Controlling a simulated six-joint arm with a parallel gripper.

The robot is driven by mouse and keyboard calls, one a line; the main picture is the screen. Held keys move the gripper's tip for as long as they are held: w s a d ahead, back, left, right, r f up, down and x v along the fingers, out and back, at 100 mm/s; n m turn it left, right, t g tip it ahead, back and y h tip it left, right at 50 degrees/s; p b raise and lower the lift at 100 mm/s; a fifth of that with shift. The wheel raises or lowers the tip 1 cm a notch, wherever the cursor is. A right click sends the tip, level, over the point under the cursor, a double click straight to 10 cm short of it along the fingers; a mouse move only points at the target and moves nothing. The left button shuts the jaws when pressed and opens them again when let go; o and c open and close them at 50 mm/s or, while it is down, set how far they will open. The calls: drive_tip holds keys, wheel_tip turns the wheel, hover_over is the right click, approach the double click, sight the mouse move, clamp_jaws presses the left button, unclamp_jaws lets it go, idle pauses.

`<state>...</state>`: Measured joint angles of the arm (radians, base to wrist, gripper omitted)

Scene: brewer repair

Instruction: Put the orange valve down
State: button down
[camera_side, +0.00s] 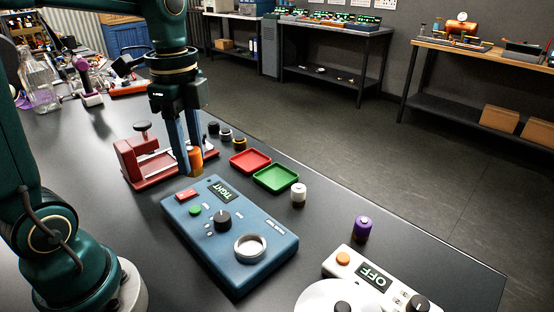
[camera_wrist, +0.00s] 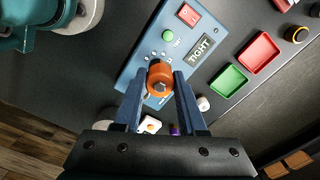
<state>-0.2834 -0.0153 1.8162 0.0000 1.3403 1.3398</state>
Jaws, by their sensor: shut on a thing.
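The orange valve (camera_side: 196,159) is held upright between the fingers of my gripper (camera_side: 188,160), above the table and behind the blue tester in the side view. In the wrist view the orange valve (camera_wrist: 160,77) sits between the two fingertips of my gripper (camera_wrist: 160,88), with the blue tester below it. The blue tester (camera_side: 228,232) has a round silver-rimmed socket (camera_side: 250,247), a black knob and a display reading TIGHT. My gripper is shut on the valve. The valve's lower end is partly hidden in the side view.
A red vise (camera_side: 131,162) stands close left of my gripper. A red tray (camera_side: 250,161) and a green tray (camera_side: 276,177) lie to the right. A white valve (camera_side: 298,194), a purple valve (camera_side: 362,228) and a white device reading OFF (camera_side: 372,276) stand farther right.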

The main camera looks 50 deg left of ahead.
drive_tip(key=d+f, duration=0.2)
drive_tip(key=d, duration=0.2)
drive_tip(key=w+d+f, duration=0.1)
drive_tip(key=d+f, duration=0.1)
drive_tip(key=d, duration=0.1)
drive_tip(key=w+d+f, duration=0.1)
drive_tip(key=d+f, duration=0.2)
drive_tip(key=d, duration=0.1)
drive_tip(key=shift+d, duration=0.3)
drive_tip(key=shift+f, duration=1.8)
drive_tip(key=shift+f, duration=0.15)
drive_tip(key=shift+c, duration=2.4)
unclamp_jaws()
